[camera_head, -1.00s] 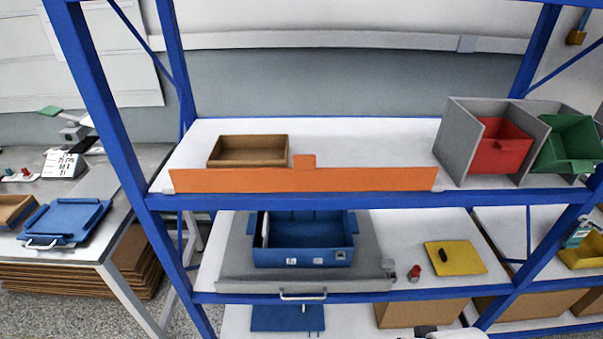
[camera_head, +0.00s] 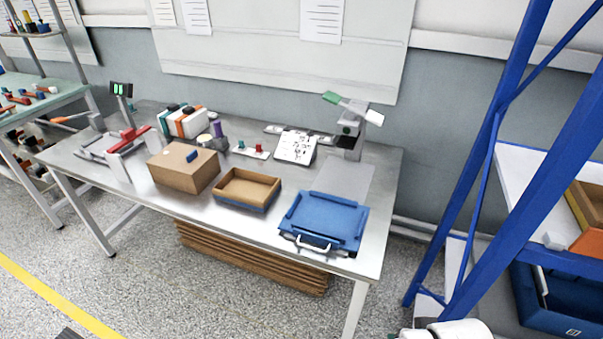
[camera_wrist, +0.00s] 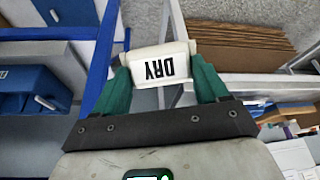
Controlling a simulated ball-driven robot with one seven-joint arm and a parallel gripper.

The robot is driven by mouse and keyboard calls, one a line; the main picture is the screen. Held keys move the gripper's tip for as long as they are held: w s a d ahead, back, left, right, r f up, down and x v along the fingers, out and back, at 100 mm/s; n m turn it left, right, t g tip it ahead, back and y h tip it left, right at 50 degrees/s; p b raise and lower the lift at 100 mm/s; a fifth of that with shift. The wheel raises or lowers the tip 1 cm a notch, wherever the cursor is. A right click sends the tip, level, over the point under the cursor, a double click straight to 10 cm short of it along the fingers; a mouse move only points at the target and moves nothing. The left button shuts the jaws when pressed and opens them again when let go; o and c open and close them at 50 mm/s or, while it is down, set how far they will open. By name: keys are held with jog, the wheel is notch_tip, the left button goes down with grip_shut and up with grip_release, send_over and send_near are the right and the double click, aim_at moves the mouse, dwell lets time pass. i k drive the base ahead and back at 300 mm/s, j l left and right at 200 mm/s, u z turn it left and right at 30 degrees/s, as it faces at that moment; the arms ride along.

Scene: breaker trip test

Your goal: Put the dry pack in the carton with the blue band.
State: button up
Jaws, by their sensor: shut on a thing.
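The dry pack (camera_wrist: 160,66) is white with "DRY" in black letters, upside down in the wrist view. My gripper (camera_wrist: 158,70) is shut on it, with a green finger at each side. The head view does not show the pack or the gripper fingers. The carton with the blue band (camera_head: 229,203) is an open brown tray with blue along its lower edge. It stands on the metal bench near the front edge, well away from my gripper. Its inside looks empty.
The metal bench (camera_head: 330,262) also holds a closed brown box (camera_head: 178,178) left of the carton and a blue tray (camera_head: 322,222) with a handle on the right. A blue shelf frame (camera_head: 500,215) stands at the right. Open floor lies before the bench.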

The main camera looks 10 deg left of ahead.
aim_at(247, 192)
jog(key=i+j, duration=0.15)
jog(key=j, duration=0.25)
jog(key=i+j, duration=0.15)
jog(key=j, duration=0.2)
jog(key=i+j, duration=0.2)
jog(key=j, duration=0.2)
jog(key=i+j, duration=0.15)
jog(key=j, duration=0.25)
jog(key=i+j, duration=0.15)
jog(key=j, duration=0.2)
jog(key=i+j, duration=0.15)
jog(key=i, duration=0.15)
jog(key=i+j, duration=0.15)
jog(key=i, duration=0.15)
jog(key=u, duration=0.05)
